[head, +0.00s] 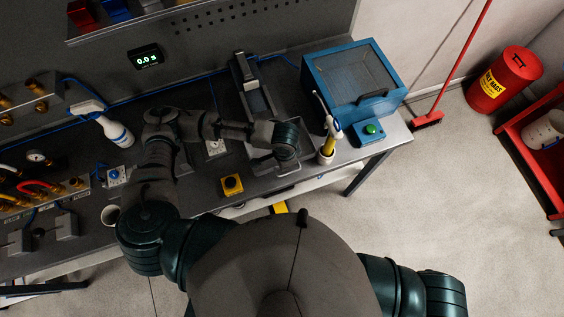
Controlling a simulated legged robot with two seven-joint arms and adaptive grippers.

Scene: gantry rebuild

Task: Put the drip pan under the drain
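A shallow dark tray with a pale rim, which looks like the drip pan (285,192), lies on the bench in front of a dark upright fixture (250,88). The drain may be part of that fixture; I cannot make out an outlet.
A blue box with a clear lid (355,75) and a green-button box (371,130) are to the right. A cup with brushes (326,153) stands beside the pan. A spray bottle (115,132) stands left.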

